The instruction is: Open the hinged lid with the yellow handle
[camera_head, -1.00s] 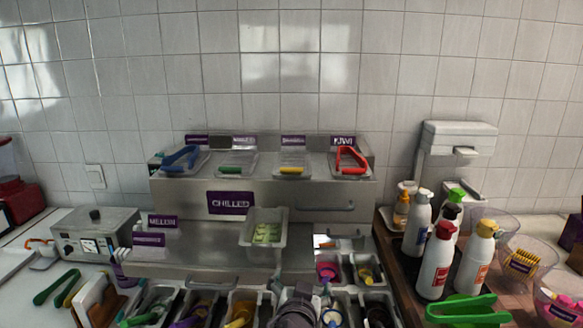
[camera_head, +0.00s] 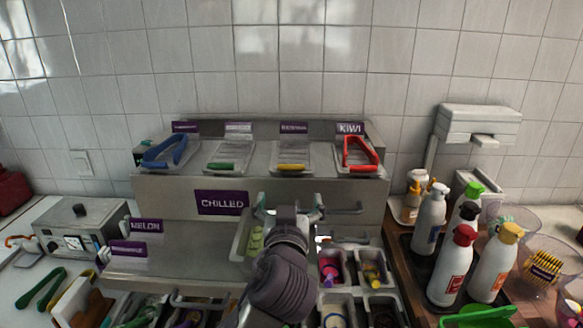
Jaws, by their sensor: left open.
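The hinged lid with the yellow handle (camera_head: 292,167) lies closed on the top row of the steel chilled unit, third from the left. It is a clear lid with a yellow bar at its front edge. My left gripper (camera_head: 289,208) is in front of the unit, below that lid and apart from it, with its fingers spread and empty. My dark wrist hides part of the lower step and part of a tray of green pieces (camera_head: 257,240). My right gripper is not in view.
Beside it are lids with a blue handle (camera_head: 166,154), a green handle (camera_head: 221,166) and a red handle (camera_head: 361,153). A drawer handle (camera_head: 335,209) juts out close to my gripper. Several bottles (camera_head: 464,265) stand at right.

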